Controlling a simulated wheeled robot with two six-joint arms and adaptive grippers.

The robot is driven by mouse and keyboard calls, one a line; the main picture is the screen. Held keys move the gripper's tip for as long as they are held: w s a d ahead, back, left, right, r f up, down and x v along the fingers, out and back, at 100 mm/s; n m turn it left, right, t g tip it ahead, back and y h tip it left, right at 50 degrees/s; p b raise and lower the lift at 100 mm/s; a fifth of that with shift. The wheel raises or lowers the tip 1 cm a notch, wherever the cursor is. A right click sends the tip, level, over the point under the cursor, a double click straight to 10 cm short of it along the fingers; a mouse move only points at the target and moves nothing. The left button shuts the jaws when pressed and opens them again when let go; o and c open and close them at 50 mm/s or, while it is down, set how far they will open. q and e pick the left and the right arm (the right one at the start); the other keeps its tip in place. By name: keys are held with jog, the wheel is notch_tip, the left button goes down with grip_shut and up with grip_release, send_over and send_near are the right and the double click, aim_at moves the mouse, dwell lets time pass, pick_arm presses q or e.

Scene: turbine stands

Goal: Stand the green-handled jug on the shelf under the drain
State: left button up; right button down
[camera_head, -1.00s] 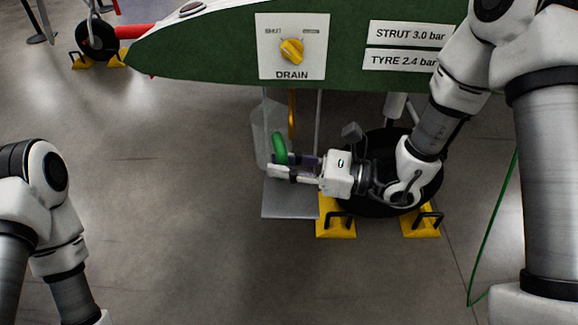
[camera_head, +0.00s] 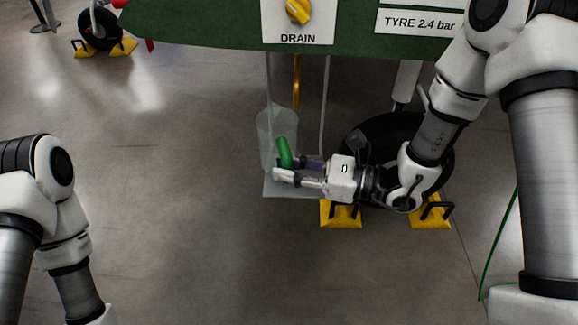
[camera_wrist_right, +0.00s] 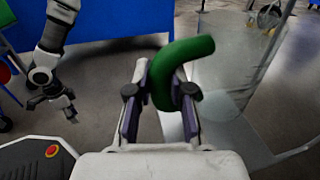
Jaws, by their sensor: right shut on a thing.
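The clear jug (camera_head: 268,135) stands upright in the head view, over or on the shelf; I cannot tell whether its base touches. Its green handle (camera_head: 284,152) is between the fingers of my right gripper (camera_head: 285,168), which is shut on it. The wrist view shows the curved green handle (camera_wrist_right: 178,62) between the two fingers, with the clear jug wall (camera_wrist_right: 218,72) to its right. The grey shelf (camera_head: 290,190) hangs on thin rods under the drain panel (camera_head: 298,37). My left gripper (camera_wrist_right: 68,106) shows small in the wrist view; its jaw opening is unclear.
An amber drain pipe (camera_head: 296,82) comes down by the jug's right rim. A black tyre (camera_head: 385,135) with yellow chocks (camera_head: 341,214) is close to the right of the shelf, beside my right arm. The floor left of the shelf is clear.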

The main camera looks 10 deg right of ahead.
jog(key=shift+f+b, duration=0.3)
jog(key=shift+f, duration=0.05)
jog(key=c, duration=0.8)
grip_release()
jog(key=p+v, duration=0.3)
jog(key=v, duration=0.4)
jog(key=shift+p, duration=0.3)
